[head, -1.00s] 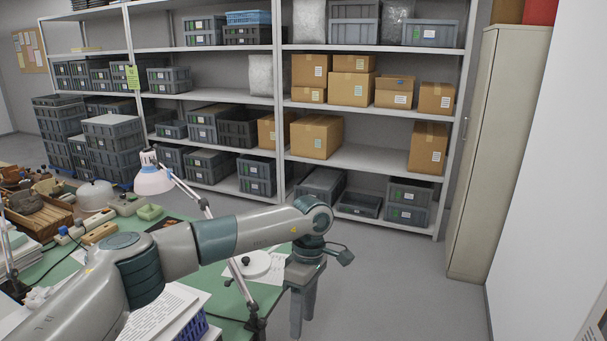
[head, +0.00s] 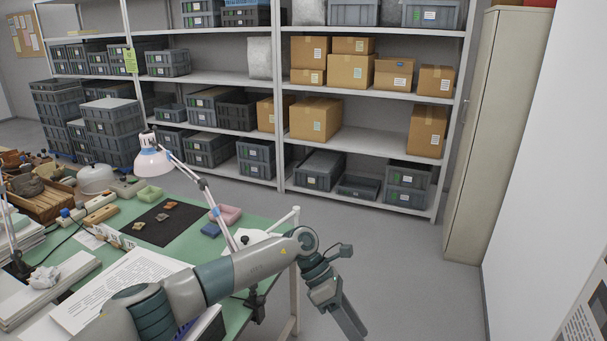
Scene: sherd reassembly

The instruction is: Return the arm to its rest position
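My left arm comes in from the bottom left and reaches over the near right part of the green table. My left gripper (head: 350,322) hangs past the table's right edge, over the grey floor, pointing down and to the right. Its fingers show nearly edge-on, so I cannot tell whether they are open or shut; no object shows at them. My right gripper is not in view. Several small brown sherds (head: 170,205) lie on a black mat (head: 152,232) on the green table (head: 195,238).
A desk lamp (head: 153,163) and its arm rise between the mat and my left arm. A pink tray (head: 228,213), a blue block (head: 211,230) and papers (head: 125,285) are on the table. Shelves (head: 345,165) and a cabinet (head: 492,140) stand behind. Floor (head: 400,270) right of the table is clear.

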